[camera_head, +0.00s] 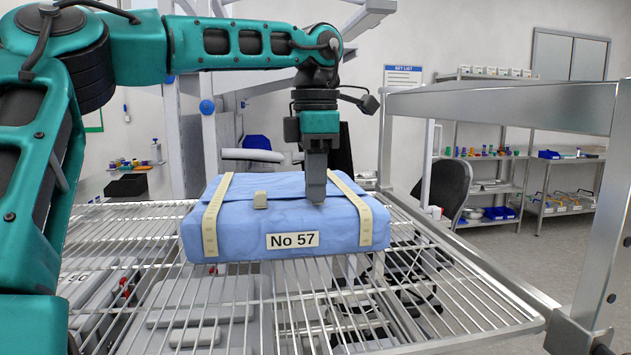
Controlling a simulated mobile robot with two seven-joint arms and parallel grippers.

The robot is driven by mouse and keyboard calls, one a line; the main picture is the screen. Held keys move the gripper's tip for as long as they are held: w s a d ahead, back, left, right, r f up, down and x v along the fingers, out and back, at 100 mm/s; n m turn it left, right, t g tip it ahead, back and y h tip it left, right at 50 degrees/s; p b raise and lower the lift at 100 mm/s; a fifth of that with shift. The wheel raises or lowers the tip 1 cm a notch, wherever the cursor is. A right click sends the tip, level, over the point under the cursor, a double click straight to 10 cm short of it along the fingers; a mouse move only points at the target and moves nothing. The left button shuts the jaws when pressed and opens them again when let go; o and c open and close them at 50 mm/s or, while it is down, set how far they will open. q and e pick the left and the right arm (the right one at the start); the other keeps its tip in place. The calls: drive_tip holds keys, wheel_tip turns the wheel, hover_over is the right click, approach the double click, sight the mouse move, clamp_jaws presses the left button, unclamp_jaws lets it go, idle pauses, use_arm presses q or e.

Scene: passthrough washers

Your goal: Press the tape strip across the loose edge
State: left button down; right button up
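A blue wrapped package (285,215) lies on a wire rack shelf, with a "No 57" label (293,240) on its front. Cream strips run over its left side (211,225) and right side (364,220). A short cream tape piece (260,200) sits at the top front edge, left of the middle. My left gripper (316,201) points straight down over the package's top, between the short piece and the right strip. Its fingers look together, with nothing seen between them. The tips are at or just above the cloth; contact is unclear. My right gripper is out of view.
The wire shelf (440,295) has free room in front and right of the package. A metal frame post (606,230) and bar stand at the right. A black chair (449,185) and stocked shelving are behind.

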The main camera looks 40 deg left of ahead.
use_arm(q)
drive_tip(key=shift+f, duration=0.35)
idle(0.7)
idle(0.5)
drive_tip(key=c, duration=1.2)
unclamp_jaws()
drive_tip(key=shift+c, duration=0.2)
drive_tip(key=shift+r, duration=0.1)
wheel_tip(320, 180, up, 13)
drive_tip(key=shift+p, duration=0.3)
